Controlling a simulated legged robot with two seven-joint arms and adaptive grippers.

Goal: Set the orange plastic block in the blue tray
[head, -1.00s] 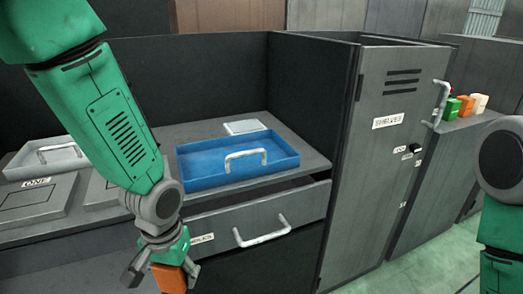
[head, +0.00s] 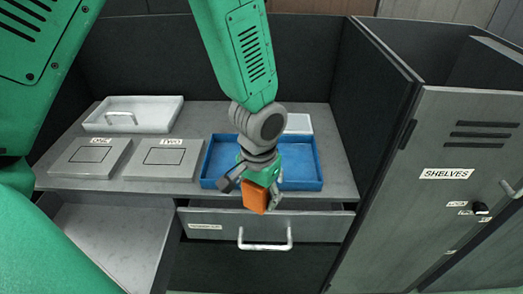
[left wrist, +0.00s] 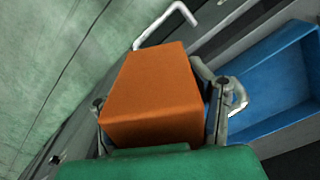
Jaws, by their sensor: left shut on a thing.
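My left gripper (head: 255,193) is shut on the orange plastic block (head: 256,197). In the head view it holds the block in front of the near edge of the blue tray (head: 308,185), and the gripper hides part of the tray. In the left wrist view the orange block (left wrist: 152,95) fills the middle between the fingers, and the blue tray (left wrist: 262,85) lies to the right, apart from the block. The part of the tray that shows is empty. My right gripper is not in view.
A partly open drawer with a handle (head: 265,246) is below the tray. A white tray (head: 160,110) and two grey panels marked ONE (head: 85,158) and TWO (head: 168,157) lie on the counter to the left. A shelves cabinet (head: 450,200) and a dark partition stand to the right.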

